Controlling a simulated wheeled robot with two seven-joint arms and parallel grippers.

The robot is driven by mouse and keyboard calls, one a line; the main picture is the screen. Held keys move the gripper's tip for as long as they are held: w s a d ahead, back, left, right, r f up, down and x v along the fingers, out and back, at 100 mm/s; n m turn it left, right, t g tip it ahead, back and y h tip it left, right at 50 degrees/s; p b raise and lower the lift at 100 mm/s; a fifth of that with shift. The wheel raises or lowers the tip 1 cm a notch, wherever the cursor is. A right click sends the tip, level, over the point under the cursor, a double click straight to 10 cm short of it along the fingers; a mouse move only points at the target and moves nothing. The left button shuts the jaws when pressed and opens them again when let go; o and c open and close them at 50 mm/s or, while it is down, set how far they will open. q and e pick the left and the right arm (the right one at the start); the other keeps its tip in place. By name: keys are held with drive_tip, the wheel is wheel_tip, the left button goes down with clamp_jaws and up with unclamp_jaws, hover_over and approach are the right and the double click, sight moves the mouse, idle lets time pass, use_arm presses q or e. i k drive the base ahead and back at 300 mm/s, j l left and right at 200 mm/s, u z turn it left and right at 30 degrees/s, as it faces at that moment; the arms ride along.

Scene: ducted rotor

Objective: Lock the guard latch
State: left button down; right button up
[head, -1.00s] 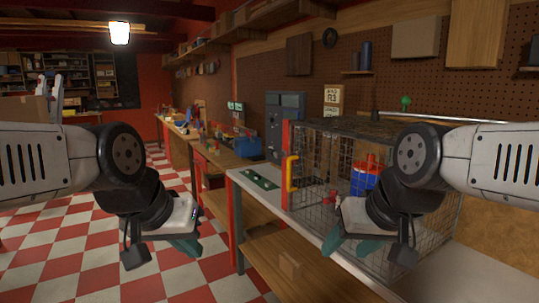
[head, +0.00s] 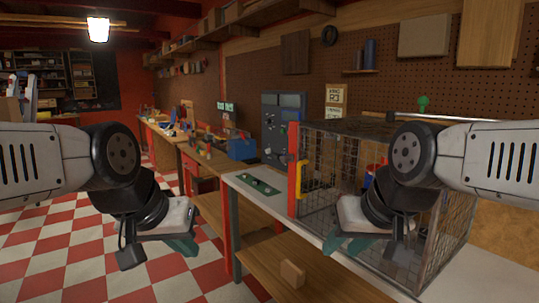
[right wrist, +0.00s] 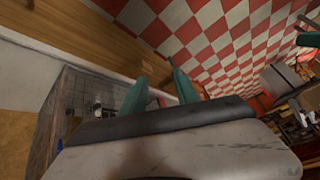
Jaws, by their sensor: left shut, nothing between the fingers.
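The wire-mesh guard cage (head: 318,165) stands on the bench at the right, with a yellow handle (head: 302,179) on its near left edge beside a red post (head: 292,160). The latch itself cannot be made out; my right arm and gripper cover part of the cage front. My right gripper (head: 345,246) is in front of the cage's lower part, apart from the handle. In the right wrist view its teal fingers (right wrist: 158,76) are spread with nothing between them. My left gripper (head: 183,246) is shut and empty, over the floor left of the bench.
A green panel with buttons (head: 258,185) lies on the white bench top (head: 243,180) left of the cage. A wooden block (head: 292,274) sits on the lower shelf (head: 255,262). A grey control cabinet (head: 284,125) stands behind. The checkered floor (head: 75,235) at left is clear.

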sight(279, 157)
drive_tip(key=i+j+z, duration=0.1)
drive_tip(key=j, duration=0.3)
drive_tip(key=i+j+z, duration=0.1)
drive_tip(key=i+j, duration=0.2)
drive_tip(key=j, duration=0.15)
drive_tip(key=i+j+z, duration=0.1)
drive_tip(key=j, duration=0.35)
drive_tip(key=i+j+z, duration=0.1)
drive_tip(key=j, duration=0.35)
drive_tip(key=i+j+z, duration=0.1)
drive_tip(key=i+j, duration=0.15)
drive_tip(key=j, duration=0.25)
drive_tip(key=i+j+z, duration=0.1)
drive_tip(key=j, duration=0.35)
drive_tip(key=i+j+z, duration=0.1)
drive_tip(key=j, duration=0.4)
drive_tip(key=i+j+z, duration=0.1)
drive_tip(key=j, duration=0.4)
drive_tip(key=l, duration=0.2)
